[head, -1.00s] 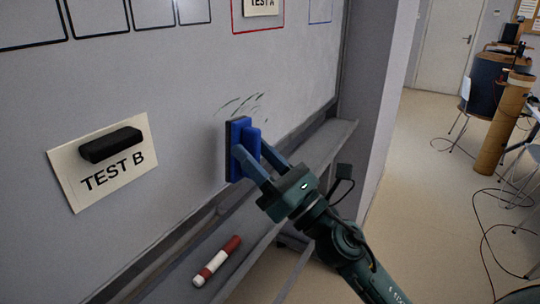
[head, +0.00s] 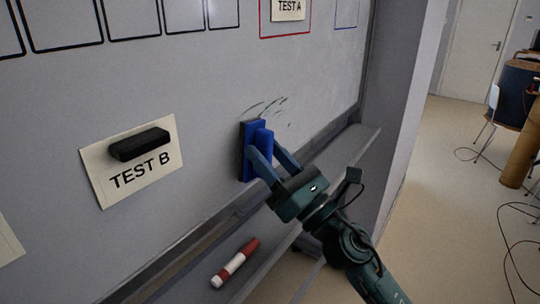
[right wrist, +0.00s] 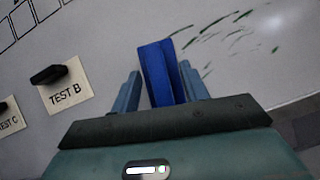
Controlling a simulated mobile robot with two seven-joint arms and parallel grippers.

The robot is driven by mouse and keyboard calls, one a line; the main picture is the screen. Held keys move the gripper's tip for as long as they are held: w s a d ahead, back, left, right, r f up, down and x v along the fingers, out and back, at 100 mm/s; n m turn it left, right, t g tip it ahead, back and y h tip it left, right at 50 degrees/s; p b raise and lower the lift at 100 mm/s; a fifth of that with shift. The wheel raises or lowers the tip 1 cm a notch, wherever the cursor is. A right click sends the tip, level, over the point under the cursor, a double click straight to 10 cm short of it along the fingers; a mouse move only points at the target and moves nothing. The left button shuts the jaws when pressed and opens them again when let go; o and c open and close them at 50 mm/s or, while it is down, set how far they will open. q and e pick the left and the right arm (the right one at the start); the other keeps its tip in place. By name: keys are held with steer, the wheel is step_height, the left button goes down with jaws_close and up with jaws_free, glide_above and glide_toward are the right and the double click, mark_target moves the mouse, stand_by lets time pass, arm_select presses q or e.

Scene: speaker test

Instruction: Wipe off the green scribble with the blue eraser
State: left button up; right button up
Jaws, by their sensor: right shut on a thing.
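The blue eraser (head: 256,148) is upright at the whiteboard, its dark pad side toward the board. My right gripper (head: 272,162) is shut on the eraser's raised grip; it also shows in the right wrist view (right wrist: 162,90) with the eraser (right wrist: 158,72) between its fingers. Whether the pad touches the board is hard to tell. The green scribble (head: 266,106) is several short broken strokes above and right of the eraser. In the right wrist view the strokes (right wrist: 225,32) run up and to the right. The eraser may hide part of it. My left gripper is not in view.
A card "TEST B" (head: 112,187) with a black eraser (head: 140,144) on it is on the board at left. A red and white marker (head: 235,263) lies on the ledge (head: 192,287) below. Framed boxes and a "TEST A" card (head: 289,9) are higher up.

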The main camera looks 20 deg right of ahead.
steer(key=shift+w+a, duration=0.5)
steer(key=shift+w, duration=0.15)
